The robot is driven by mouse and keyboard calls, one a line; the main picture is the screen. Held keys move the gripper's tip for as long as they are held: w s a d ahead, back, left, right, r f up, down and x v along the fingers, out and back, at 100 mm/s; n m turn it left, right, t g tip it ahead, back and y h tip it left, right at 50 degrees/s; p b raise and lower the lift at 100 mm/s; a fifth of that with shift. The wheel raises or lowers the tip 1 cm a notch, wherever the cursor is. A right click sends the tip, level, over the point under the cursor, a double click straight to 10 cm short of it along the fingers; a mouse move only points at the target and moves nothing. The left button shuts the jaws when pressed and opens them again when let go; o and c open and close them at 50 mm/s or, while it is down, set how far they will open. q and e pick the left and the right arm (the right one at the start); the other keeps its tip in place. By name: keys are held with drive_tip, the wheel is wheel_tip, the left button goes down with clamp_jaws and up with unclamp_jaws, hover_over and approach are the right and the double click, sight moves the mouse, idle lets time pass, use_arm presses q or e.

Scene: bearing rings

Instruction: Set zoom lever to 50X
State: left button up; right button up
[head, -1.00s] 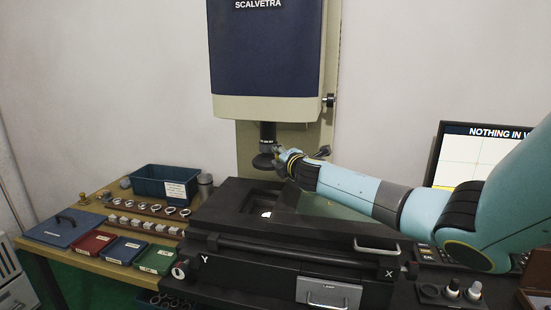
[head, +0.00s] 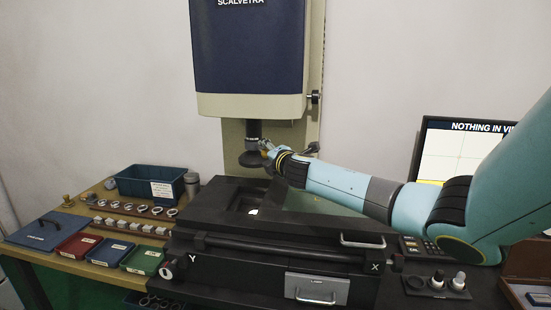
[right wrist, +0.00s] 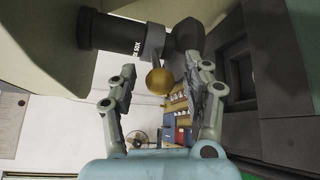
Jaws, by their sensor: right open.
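The zoom lever shows in the right wrist view as a round brass knob (right wrist: 160,82), close to the grey zoom ring (right wrist: 153,42) on the dark lens barrel (right wrist: 110,32). White markings on the ring run sideways and seem to include 50X. My right gripper (right wrist: 158,68) is open, with one finger on each side of the knob and gaps visible on both sides. In the head view my right gripper (head: 268,148) is beside the lens (head: 253,145), under the blue and cream machine head (head: 250,50). The knob is too small to make out there. My left gripper is not in view.
The black stage (head: 270,228) lies below the lens and my right arm. A monitor (head: 460,150) stands at the right. The left bench holds a blue bin (head: 150,182), small trays (head: 110,252), and several rings and blocks.

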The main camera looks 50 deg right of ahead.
drive_tip(key=v, duration=1.1)
drive_tip(key=shift+s, duration=0.1)
